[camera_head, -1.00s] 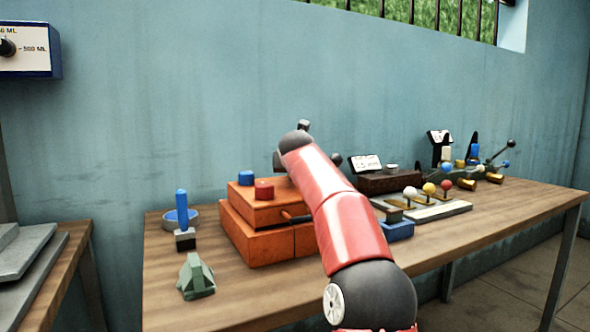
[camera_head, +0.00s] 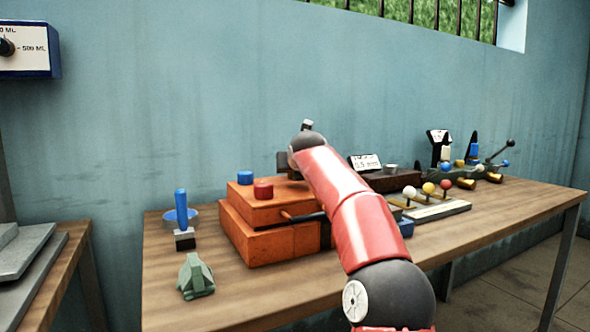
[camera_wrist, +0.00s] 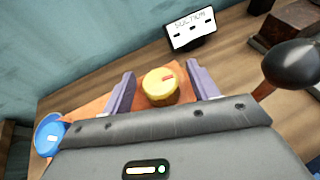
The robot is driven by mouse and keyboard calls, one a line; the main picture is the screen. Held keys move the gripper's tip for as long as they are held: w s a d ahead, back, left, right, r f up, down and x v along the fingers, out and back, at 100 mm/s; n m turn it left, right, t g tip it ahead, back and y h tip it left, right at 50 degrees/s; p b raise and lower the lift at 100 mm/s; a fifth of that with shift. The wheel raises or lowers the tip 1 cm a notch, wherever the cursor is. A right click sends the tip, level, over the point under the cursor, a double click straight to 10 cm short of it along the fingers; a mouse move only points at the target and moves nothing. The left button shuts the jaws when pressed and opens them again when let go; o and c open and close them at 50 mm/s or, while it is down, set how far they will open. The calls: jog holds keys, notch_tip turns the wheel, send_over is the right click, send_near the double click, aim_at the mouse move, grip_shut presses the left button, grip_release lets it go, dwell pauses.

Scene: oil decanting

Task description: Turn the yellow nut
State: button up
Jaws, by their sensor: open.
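The yellow nut (camera_wrist: 161,88) shows in the wrist view as a round yellow piece with a small red mark on its top. It stands over the orange box (camera_wrist: 90,106). My gripper (camera_wrist: 162,84) is open, with one purple finger on each side of the nut and a visible gap to each finger. In the head view my arm hides the nut and my gripper. The orange box (camera_head: 262,237) shows there with a blue knob (camera_head: 245,177) and a red knob (camera_head: 263,190) on top.
A small labelled display (camera_wrist: 191,29) stands behind the nut. A black ball-ended lever (camera_wrist: 291,64) is close on the right in the wrist view. Levers with white, yellow and red balls (camera_head: 428,188) stand to the right on the table (camera_head: 500,232).

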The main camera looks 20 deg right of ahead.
jog(key=b+v, duration=0.1)
jog(key=v, duration=0.6)
jog(key=shift+s+r+b, duration=0.15)
jog(key=shift+s+b, duration=0.2)
jog(key=shift+b, duration=0.05)
